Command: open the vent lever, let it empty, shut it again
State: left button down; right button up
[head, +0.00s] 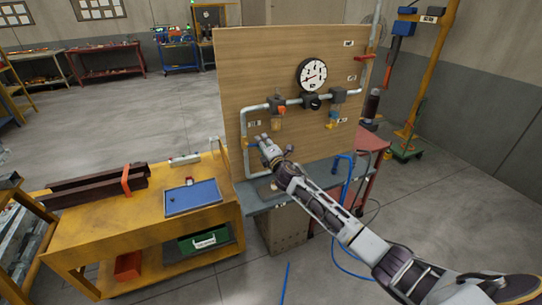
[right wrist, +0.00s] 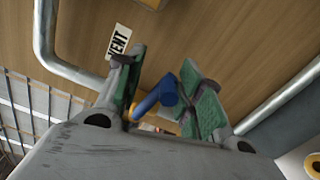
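The vent lever (right wrist: 158,98) shows in the right wrist view as a blue handle near a small yellow part, below a white VENT label (right wrist: 119,41). My right gripper (right wrist: 165,88) has its green-padded fingers apart, one on each side of the blue handle. A gap shows between the handle and the right finger; whether the left finger touches it I cannot tell. In the head view my right gripper (head: 261,140) is at the left part of the wooden board (head: 235,75) and hides the lever. My left gripper is not in view.
Grey pipe (head: 244,118) runs around the board, with a round gauge (head: 312,75) above it. A yellow cart (head: 90,235) with a blue tray (head: 192,208) stands at the left. A blue hose (head: 346,185) hangs at the right.

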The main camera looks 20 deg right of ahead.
jog(key=s, duration=1.1)
jog(key=shift+s, duration=0.3)
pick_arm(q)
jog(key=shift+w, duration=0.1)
pick_arm(e)
jog(key=shift+d, duration=0.1)
